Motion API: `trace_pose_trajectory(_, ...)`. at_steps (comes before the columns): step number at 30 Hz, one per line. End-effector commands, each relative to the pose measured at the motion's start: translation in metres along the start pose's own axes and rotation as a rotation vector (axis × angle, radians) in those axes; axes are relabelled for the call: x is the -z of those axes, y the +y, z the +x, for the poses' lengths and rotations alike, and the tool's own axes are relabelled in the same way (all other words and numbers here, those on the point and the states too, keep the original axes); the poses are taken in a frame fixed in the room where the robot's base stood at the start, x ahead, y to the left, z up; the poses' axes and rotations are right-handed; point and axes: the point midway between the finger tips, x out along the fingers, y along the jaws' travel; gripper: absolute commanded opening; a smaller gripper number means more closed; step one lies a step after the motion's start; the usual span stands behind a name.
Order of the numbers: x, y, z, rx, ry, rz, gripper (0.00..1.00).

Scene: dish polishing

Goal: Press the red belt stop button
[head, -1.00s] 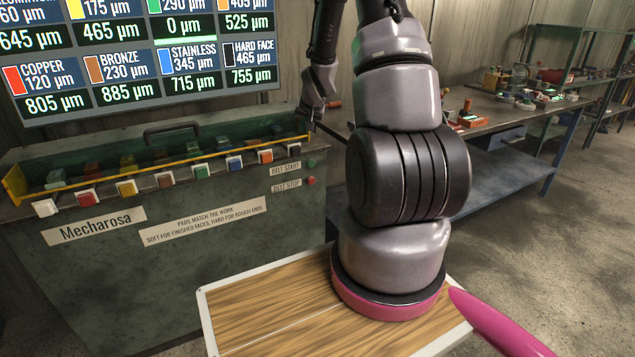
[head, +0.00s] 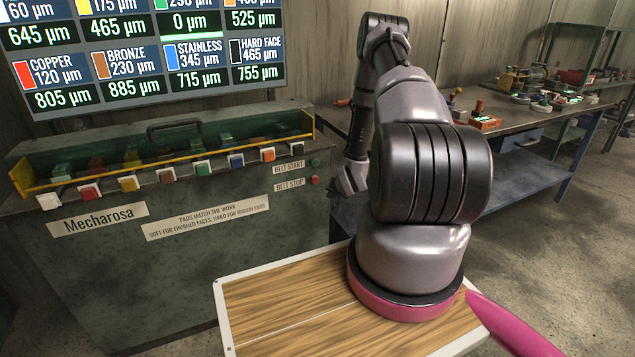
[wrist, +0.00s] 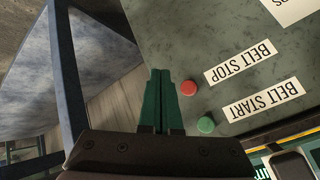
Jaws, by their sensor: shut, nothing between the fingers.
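The red belt stop button (head: 315,180) is a small round knob on the right end of the green machine's front face, beside the BELT STOP label (head: 289,184). It also shows in the wrist view (wrist: 188,88). The green belt start button (head: 315,162) sits just above it. My gripper (wrist: 160,72) has its two green fingers shut together and empty. In the wrist view the fingertips lie left of the red button, beside the panel's edge, with no contact visible. In the head view my gripper's fingers are hidden behind or blurred by my arm near the machine's right side.
The green Mecharosa machine (head: 130,270) carries a row of coloured buttons along its top edge. A workbench (head: 520,165) with tools and parts stands to the right. A display board (head: 150,60) hangs above the machine. Floor is clear at the right.

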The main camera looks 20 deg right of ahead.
Motion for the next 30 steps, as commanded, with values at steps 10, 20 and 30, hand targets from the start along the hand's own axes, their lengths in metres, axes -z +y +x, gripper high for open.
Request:
trace_pose_trajectory(10,0.002,-0.002,0.002,0.000,0.000,0.000,0.00)
trace_pose_trajectory(20,0.022,-0.023,0.029,0.001,0.001,-0.001,0.00)
trace_pose_trajectory(30,0.042,-0.042,0.056,0.000,0.001,-0.001,0.00)
